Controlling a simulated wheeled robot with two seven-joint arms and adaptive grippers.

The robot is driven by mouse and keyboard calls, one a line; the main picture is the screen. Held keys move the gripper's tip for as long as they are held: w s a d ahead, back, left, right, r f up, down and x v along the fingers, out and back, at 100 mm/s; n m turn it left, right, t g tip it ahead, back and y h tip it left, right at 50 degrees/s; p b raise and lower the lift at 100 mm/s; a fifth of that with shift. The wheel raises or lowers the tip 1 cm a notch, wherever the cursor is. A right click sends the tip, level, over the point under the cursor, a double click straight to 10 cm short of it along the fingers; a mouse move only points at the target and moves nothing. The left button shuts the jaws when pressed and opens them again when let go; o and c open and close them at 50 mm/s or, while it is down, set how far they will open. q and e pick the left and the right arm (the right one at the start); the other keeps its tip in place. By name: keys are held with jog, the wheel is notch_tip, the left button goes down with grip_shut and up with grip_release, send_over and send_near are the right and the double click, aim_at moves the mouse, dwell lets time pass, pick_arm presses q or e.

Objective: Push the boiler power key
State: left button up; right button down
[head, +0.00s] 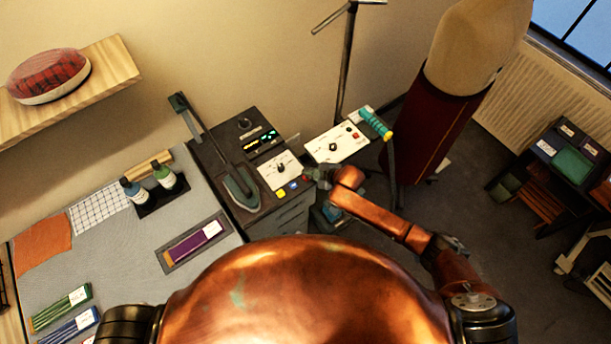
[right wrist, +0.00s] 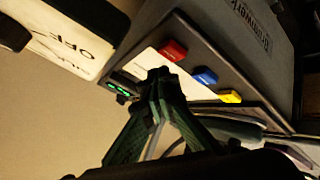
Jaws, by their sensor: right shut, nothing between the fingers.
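A grey unit with a white panel (head: 280,170) stands beside the ironing table; on its front edge are a yellow key (head: 281,193) and a blue key (head: 293,185). In the right wrist view a red key (right wrist: 173,50), blue key (right wrist: 205,75) and yellow key (right wrist: 230,96) sit in a row. Their labels are too small to read, so I cannot tell which is the boiler power key. My right gripper (head: 314,175) is shut and empty at the red-key end of the row. Its fingertips (right wrist: 160,76) appear close to the red key; contact is unclear. My left gripper is out of view.
An iron (head: 240,187) rests left of the white panel. Another white panel (head: 337,143) with a knob stands behind my right gripper, near a teal-handled tool (head: 375,124). A dress form (head: 430,125) stands to the right. Open floor lies further right.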

notch_tip(320, 180, up, 6)
jog(key=p, duration=0.5)
dwell(0.4)
